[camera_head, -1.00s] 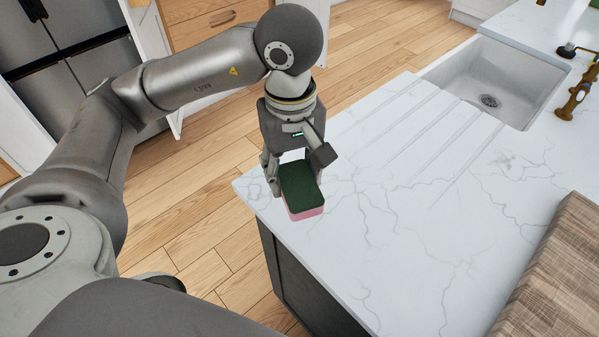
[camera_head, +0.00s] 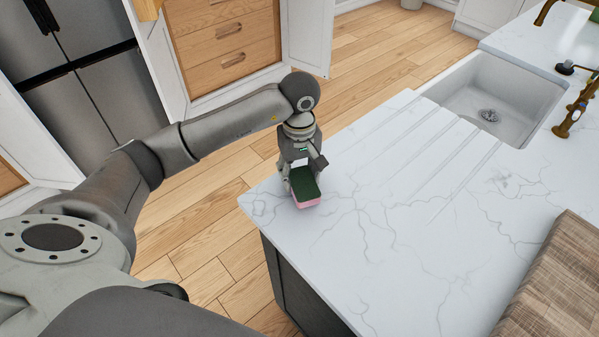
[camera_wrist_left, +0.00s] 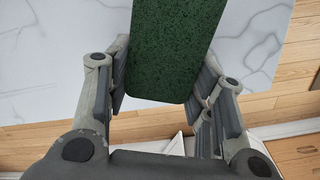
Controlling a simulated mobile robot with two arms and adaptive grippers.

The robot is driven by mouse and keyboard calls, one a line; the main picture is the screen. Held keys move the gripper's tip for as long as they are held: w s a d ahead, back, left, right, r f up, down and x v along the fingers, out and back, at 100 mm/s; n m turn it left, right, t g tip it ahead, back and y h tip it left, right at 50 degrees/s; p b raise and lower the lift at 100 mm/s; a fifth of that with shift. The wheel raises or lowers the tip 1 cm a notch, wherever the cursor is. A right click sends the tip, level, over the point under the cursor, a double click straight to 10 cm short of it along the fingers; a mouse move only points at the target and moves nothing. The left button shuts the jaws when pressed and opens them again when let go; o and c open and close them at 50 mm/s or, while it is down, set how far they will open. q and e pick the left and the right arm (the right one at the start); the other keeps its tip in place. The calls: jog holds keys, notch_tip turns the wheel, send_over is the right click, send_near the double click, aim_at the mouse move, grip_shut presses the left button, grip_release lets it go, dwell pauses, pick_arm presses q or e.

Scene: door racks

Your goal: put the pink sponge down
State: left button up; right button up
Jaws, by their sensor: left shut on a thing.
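The pink sponge (camera_head: 308,204) has a dark green scouring top and a pink lower side. It is at the near left corner of the white marble countertop (camera_head: 400,230). My left gripper (camera_head: 303,180) is shut on the sponge from above. In the left wrist view the green top of the sponge (camera_wrist_left: 172,45) lies between the two fingers of my left gripper (camera_wrist_left: 160,92). I cannot tell whether its underside touches the counter. My right gripper is not in view.
A white sink (camera_head: 490,95) with drain grooves beside it is at the back right. A brass faucet (camera_head: 575,115) stands at the right edge. A wooden board (camera_head: 560,280) lies at the front right. The middle of the counter is clear. The counter's left edge drops to the floor.

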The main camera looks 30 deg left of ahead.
pick_arm(q)
jog(key=shift+f, duration=0.6)
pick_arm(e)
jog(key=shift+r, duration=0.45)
pick_arm(q)
jog(key=shift+f, duration=0.25)
jog(key=o, duration=0.7)
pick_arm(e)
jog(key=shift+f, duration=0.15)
pick_arm(q)
jog(key=shift+r, duration=0.15)
